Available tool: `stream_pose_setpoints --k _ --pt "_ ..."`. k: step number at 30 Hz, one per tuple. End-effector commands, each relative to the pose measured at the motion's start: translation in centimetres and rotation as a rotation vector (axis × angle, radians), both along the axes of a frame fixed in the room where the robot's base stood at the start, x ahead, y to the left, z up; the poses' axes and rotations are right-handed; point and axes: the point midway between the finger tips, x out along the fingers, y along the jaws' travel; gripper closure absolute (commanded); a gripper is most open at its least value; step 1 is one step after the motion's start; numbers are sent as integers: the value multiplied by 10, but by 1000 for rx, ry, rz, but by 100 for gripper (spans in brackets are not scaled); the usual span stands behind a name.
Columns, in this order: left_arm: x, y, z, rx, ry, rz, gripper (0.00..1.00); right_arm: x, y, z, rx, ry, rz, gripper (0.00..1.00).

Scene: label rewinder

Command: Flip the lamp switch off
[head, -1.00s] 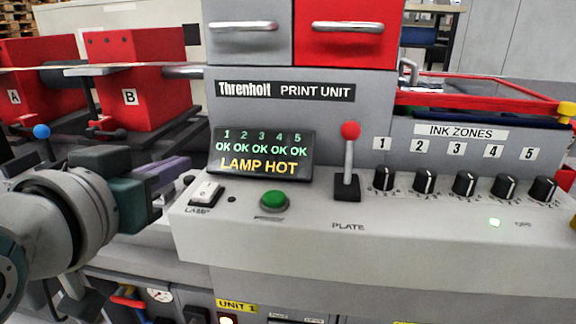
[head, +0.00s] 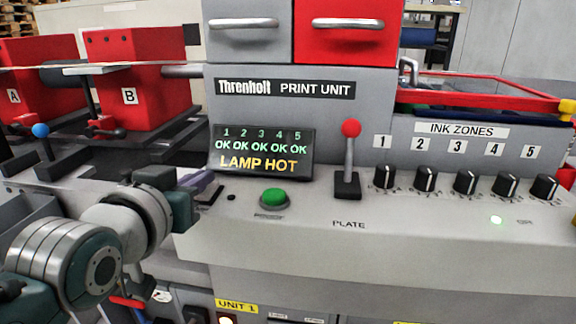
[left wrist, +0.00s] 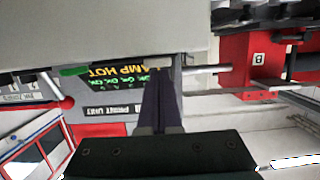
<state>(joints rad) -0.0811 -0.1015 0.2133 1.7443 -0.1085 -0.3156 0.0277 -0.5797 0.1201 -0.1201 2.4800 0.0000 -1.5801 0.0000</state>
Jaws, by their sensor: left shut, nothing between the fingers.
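The lamp switch (head: 211,195) is on the sloped grey panel, left of the green button (head: 274,196). My left gripper (head: 205,183) covers most of it; only part of its dark base shows, so I cannot tell which way the rocker is tipped. My left gripper is shut and empty, its purple-grey fingertips over the switch; I cannot tell whether they touch it. In the left wrist view, the closed fingers (left wrist: 159,95) reach to the panel's edge. The display (head: 260,152) reads LAMP HOT. My right gripper is not in view.
A red-knobbed lever (head: 350,155) stands right of the green button. Several black ink-zone knobs (head: 464,183) line the panel's right side. Red blocks (head: 125,75) and a blue-knobbed part (head: 40,131) stand at the left. The panel's front strip is clear.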

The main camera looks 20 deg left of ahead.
Motion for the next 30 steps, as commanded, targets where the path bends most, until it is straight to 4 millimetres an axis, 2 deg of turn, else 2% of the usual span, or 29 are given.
stream_pose_setpoints --k 5,7,14,17,23,24,30 --pt "2 0 5 -14 58 0 100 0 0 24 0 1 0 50" --pt "2 1 -4 -14 58 0 100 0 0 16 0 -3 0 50" --pt "2 1 1 -14 57 0 100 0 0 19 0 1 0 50" --pt "4 1 12 -13 57 -1 100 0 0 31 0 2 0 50" --pt "12 5 51 -13 57 -2 100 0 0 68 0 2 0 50" --pt "0 2 42 -14 60 -2 100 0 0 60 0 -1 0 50" --pt "-38 -7 58 -14 58 -2 100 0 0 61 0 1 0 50"
